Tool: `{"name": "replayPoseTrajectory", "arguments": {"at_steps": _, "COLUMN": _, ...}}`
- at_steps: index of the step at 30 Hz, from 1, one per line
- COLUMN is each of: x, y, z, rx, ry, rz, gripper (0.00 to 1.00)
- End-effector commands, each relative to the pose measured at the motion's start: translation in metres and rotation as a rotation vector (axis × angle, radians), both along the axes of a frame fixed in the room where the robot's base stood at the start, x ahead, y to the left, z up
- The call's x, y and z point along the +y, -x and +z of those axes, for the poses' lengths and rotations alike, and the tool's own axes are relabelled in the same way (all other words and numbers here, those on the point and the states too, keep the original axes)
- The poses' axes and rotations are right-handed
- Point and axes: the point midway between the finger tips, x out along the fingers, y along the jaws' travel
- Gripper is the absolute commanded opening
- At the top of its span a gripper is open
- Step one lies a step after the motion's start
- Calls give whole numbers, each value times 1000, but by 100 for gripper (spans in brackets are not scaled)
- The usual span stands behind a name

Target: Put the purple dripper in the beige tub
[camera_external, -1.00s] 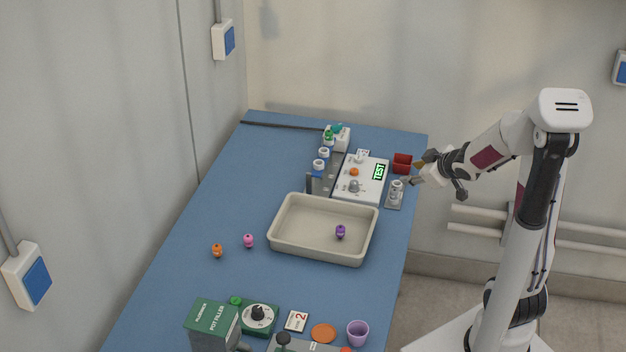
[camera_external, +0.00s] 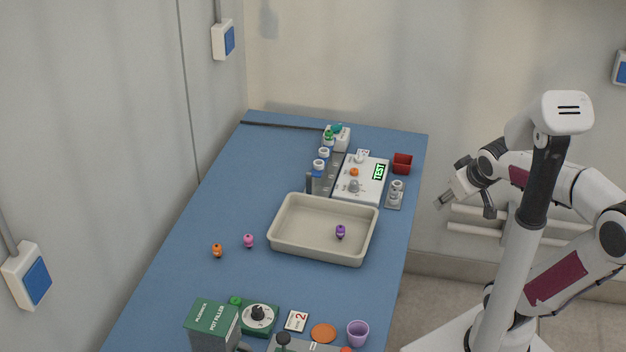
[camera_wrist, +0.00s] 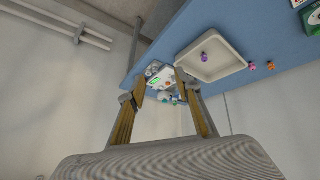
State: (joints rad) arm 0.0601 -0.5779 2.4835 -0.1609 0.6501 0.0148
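The purple dripper (camera_external: 340,231) stands inside the beige tub (camera_external: 290,248), on its floor toward the right side. In the wrist view the purple dripper (camera_wrist: 204,57) also shows inside the beige tub (camera_wrist: 226,70). My gripper (camera_external: 443,201) is off the table's right edge, in the air and well apart from the tub. In the wrist view the two fingers of my gripper (camera_wrist: 163,100) are spread with nothing between them.
A pink dripper (camera_external: 249,240) and an orange dripper (camera_external: 217,250) stand on the blue table (camera_external: 190,275) left of the tub. A test device (camera_external: 362,183), a red box (camera_external: 402,164) and small bottles are behind it. A green box (camera_external: 213,327) and purple cup (camera_external: 357,333) are in front.

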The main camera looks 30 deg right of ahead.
Motion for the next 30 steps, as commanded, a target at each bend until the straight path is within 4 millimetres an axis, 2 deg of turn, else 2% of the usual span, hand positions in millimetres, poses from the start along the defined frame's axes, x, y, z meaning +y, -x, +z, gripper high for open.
{"name": "replayPoseTrajectory", "arguments": {"at_steps": 3, "x": 17, "y": 28, "z": 2, "rx": 29, "ry": -56, "rz": 0, "gripper": 34}}
{"name": "replayPoseTrajectory", "arguments": {"at_steps": 6, "x": 29, "y": 47, "z": 2, "rx": 55, "ry": -95, "rz": 4, "gripper": 34}}
{"name": "replayPoseTrajectory", "arguments": {"at_steps": 12, "x": 42, "y": 68, "z": 1, "rx": 87, "ry": -140, "rz": 12, "gripper": 34}}
{"name": "replayPoseTrajectory", "arguments": {"at_steps": 30, "x": 43, "y": 70, "z": 1, "rx": 91, "ry": -145, "rz": 13, "gripper": 34}}
